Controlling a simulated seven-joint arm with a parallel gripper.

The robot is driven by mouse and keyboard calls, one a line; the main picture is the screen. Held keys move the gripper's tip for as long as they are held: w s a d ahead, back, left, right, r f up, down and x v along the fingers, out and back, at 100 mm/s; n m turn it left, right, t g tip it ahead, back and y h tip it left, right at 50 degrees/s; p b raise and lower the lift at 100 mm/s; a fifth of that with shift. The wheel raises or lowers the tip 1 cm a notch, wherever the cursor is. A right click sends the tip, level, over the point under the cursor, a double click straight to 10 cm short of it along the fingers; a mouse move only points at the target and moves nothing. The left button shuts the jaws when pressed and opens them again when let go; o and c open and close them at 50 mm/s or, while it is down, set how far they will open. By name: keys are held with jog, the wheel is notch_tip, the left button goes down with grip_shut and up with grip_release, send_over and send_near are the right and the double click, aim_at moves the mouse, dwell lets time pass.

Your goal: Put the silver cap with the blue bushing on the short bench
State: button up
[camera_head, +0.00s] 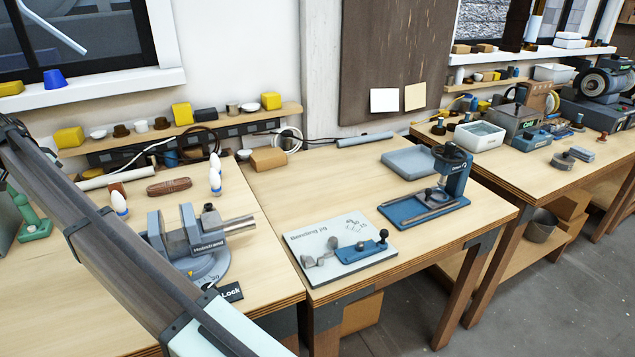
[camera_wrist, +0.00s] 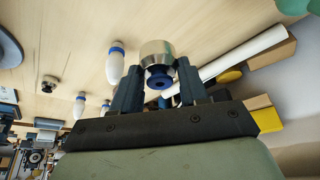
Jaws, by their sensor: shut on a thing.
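My gripper (camera_wrist: 158,72) is shut on a silver cap (camera_wrist: 157,50) with a blue bushing (camera_wrist: 159,79) showing at its near end, seen in the wrist view. The cap sits between the two fingertips, over a pale wooden bench top. Whether it touches the wood, I cannot tell. In the head view my arm crosses the lower left, and the gripper and cap are out of sight. Wooden benches stand left, middle (camera_head: 290,190) and right (camera_head: 510,152). No label shows which one is the short bench.
White bottles with blue ends (camera_head: 119,205) stand by a vise (camera_head: 195,240) on the left bench; one is close left of my gripper in the wrist view (camera_wrist: 115,66). The middle bench holds a bending jig (camera_head: 335,240), a blue press (camera_head: 450,175) and a grey-blue tray (camera_head: 408,162).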

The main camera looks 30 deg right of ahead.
notch_tip(320, 180, up, 3)
jog(key=shift+r, duration=0.15)
jog(key=shift+w+d+r, duration=0.15)
jog(key=shift+d, duration=0.6)
jog(key=d+m+g+h, duration=0.15)
jog(key=d+m, duration=0.35)
jog(key=d, duration=3.9)
jog(key=s+d+m+g, duration=0.15)
jog(key=s+d, duration=0.45)
jog(key=d, duration=0.6)
jog(key=s+d+m, duration=0.2)
jog(key=s+d, duration=0.4)
jog(key=d, duration=0.6)
jog(key=s+d+m+g, duration=0.15)
jog(key=s+d, duration=0.45)
jog(key=d, duration=0.6)
jog(key=shift+t, duration=0.45)
jog(key=shift+w+f, duration=0.2)
jog(key=shift+f, duration=4.8)
jog(key=shift+w+f, duration=0.15)
jog(key=shift+f, duration=4.8)
jog(key=shift+f, duration=0.15)
